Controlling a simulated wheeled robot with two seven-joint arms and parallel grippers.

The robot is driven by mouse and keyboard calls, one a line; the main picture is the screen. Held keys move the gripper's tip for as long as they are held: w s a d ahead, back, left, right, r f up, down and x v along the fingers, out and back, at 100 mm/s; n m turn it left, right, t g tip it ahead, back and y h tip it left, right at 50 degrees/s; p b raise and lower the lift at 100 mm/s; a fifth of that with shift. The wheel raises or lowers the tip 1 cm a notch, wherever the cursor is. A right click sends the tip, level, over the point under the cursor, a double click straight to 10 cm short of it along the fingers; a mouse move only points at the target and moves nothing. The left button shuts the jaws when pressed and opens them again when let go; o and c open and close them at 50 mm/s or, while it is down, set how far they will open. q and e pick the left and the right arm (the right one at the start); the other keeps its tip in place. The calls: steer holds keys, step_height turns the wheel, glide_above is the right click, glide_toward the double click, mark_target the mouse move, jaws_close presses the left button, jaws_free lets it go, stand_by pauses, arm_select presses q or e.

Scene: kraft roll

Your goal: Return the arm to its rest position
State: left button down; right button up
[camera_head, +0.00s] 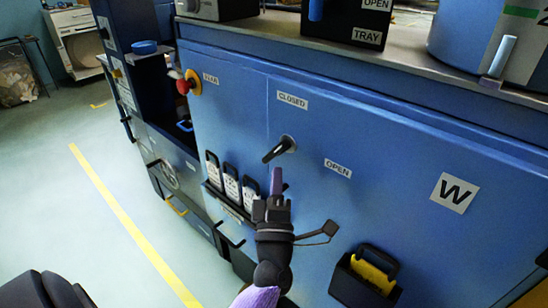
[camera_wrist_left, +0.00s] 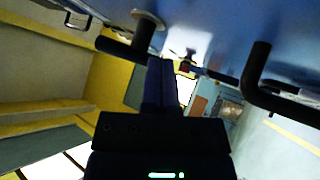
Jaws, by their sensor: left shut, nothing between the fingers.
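My left gripper (camera_head: 276,182) is shut and empty, its fingers upright in front of the blue cabinet front. In the head view its tips are just below the black turn handle (camera_head: 280,148); whether they touch it I cannot tell. The handle slants down to the left, between a CLOSED label (camera_head: 292,100) and an OPEN label (camera_head: 338,168). In the left wrist view the shut fingers (camera_wrist_left: 161,75) point away, with a dark bar handle (camera_wrist_left: 125,48) to their upper left. My right gripper is not in view.
Several black-framed tags (camera_head: 231,186) hang on a rack left of the gripper. A black holder (camera_head: 365,280) with a yellow item sits low right. A red stop button (camera_head: 185,85) sticks out at upper left. The floor at left, with a yellow line (camera_head: 125,215), is clear.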

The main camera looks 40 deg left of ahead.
arm_select(q)
steer(key=shift+d+f+b, duration=0.65)
steer(key=shift+d+f, duration=0.3)
steer(key=shift+f, duration=0.25)
steer(key=shift+w, duration=0.1)
